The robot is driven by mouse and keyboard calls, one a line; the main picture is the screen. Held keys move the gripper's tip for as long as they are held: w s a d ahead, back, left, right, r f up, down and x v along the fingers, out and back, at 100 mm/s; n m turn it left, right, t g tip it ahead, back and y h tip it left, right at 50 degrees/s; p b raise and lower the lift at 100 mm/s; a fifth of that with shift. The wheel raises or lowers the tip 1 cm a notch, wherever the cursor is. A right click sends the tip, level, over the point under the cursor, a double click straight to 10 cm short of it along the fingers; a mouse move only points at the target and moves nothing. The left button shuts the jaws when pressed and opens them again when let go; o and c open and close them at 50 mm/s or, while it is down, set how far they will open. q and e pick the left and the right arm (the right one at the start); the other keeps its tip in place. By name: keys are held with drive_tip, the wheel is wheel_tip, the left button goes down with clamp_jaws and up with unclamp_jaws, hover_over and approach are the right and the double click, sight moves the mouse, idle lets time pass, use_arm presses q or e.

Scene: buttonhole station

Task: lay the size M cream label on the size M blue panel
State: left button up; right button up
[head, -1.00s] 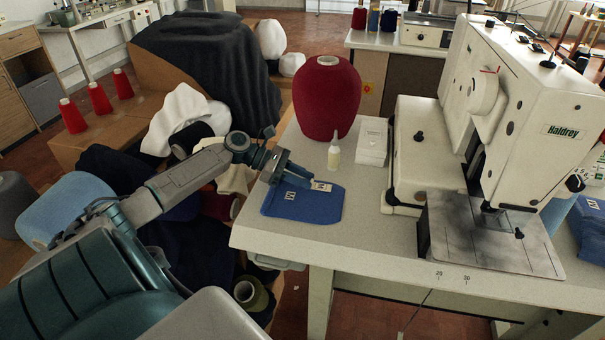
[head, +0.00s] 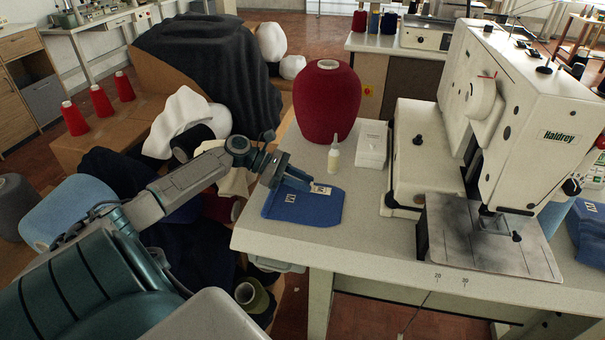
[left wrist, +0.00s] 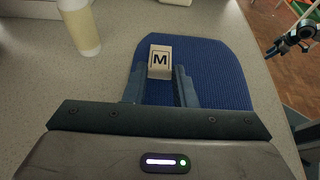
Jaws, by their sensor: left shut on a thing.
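The blue panel (head: 302,209) lies flat on the table near its left end, with a pale M mark on it. It also shows in the left wrist view (left wrist: 222,75). My left gripper (head: 309,184) is over the panel's far part, shut on the cream label (head: 321,189). In the left wrist view the label (left wrist: 160,62) bears a black M and sits between the fingertips, over the blue cloth. I cannot tell whether the label touches the panel. My right gripper is in neither view.
A small bottle (head: 334,153) stands just behind the panel. A white box (head: 372,143) and a big red yarn cone (head: 327,100) are behind it. The sewing machine (head: 520,120) fills the right of the table. The table in front of the machine's left side is clear.

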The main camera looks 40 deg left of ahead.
use_arm(q)
drive_tip(key=shift+s+a+f+p, duration=0.1)
drive_tip(key=shift+a+f+p, duration=0.1)
drive_tip(key=shift+f+p, duration=0.55)
idle(1.1)
drive_tip(key=shift+r, duration=0.1)
drive_tip(key=o, duration=1)
drive_tip(key=shift+s+a+r, duration=0.2)
drive_tip(key=shift+a, duration=0.25)
drive_tip(key=v, duration=0.3)
drive_tip(key=p+v, duration=0.1)
drive_tip(key=v, duration=0.4)
drive_tip(key=shift+a+r, duration=0.15)
drive_tip(key=shift+r, duration=0.35)
drive_tip(key=shift+s+a+r, duration=0.15)
drive_tip(key=shift+a+r, duration=0.05)
drive_tip(key=shift+r, duration=0.05)
drive_tip(key=shift+s+a+r, duration=0.1)
drive_tip(key=shift+a, duration=0.25)
